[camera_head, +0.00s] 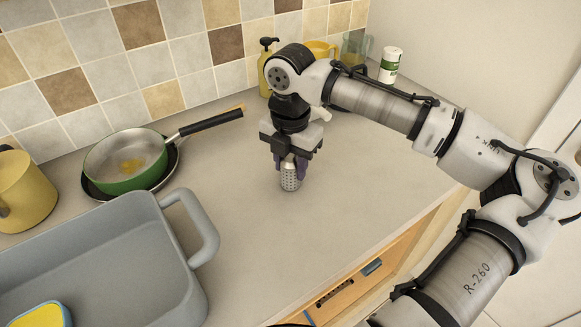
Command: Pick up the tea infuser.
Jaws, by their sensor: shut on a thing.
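The tea infuser (289,181) is a small silver cylinder with holes in its wall. It is upright at the middle of the grey counter. My gripper (290,167) points down over it and is shut on its upper part, with dark purple fingers on either side. The top of the infuser is hidden by the fingers. I cannot tell whether its bottom touches the counter or is just above it.
A green pan (128,165) with a black handle stands to the left. A grey tub (150,262) fills the front left. A yellow soap bottle (265,75), a yellow mug (318,49) and a white-green can (390,65) stand at the back. The counter right of the infuser is clear.

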